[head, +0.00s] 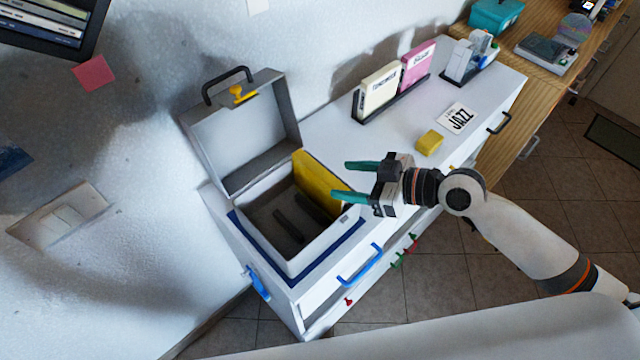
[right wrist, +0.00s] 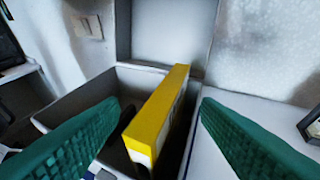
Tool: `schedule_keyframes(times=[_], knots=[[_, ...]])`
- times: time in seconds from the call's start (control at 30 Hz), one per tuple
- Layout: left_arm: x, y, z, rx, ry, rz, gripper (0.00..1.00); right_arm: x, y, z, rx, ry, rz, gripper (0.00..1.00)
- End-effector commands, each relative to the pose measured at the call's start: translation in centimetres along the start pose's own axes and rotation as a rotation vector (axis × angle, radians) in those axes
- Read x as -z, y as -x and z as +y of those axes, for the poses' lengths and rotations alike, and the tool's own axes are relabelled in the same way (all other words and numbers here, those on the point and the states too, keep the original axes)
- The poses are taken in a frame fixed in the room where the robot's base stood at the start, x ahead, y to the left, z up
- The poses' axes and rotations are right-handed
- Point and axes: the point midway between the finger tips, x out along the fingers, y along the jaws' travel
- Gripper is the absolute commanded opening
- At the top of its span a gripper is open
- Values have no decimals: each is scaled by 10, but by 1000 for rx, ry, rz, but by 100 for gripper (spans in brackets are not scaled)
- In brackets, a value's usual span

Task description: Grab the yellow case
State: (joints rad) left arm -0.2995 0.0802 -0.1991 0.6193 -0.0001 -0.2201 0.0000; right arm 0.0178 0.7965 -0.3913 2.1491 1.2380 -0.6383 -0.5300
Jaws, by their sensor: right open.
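The yellow case (head: 316,184) stands upright inside an open grey-white box (head: 262,262), along the box's right side. In the right wrist view the yellow case (right wrist: 163,113) shows its narrow edge between my two green fingers, apart from both. My right gripper (head: 345,180) is open and empty, with its fingers at the right side of the box near the case. In the right wrist view the right gripper (right wrist: 160,125) is spread on both sides of the case. The lower part of the case is hidden in the box. My left gripper is not in view.
The box's raised lid (head: 240,140) stands at the back. On the white cabinet are a cream case (head: 378,92) and a pink case (head: 418,64) in a black rack, a JAZZ card (head: 459,118) and a small yellow block (head: 429,143). The cabinet top between them is clear.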

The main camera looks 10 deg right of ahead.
Motion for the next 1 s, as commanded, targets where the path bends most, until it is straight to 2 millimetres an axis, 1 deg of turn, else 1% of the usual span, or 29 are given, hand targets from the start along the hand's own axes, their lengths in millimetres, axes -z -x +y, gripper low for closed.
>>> schedule_keyframes(times=[0.1, 0.23, 0.3, 0.4, 0.67, 0.77, 1.0], knots=[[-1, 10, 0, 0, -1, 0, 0, -6, -12, -4, 1, -1, -4, 58], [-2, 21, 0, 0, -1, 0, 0, -10, -30, -8, 0, -2, -2, 58], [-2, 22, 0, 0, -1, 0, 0, -7, -39, -7, 0, -3, -1, 58], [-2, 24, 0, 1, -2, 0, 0, -6, -47, -7, 0, -1, 0, 58], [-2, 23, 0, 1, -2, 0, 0, -4, -50, -7, 1, 1, 1, 58], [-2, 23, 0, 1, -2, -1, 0, -4, -50, -7, 1, 1, 1, 43], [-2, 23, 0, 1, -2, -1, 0, -4, -50, -7, 0, 0, 2, 4]])
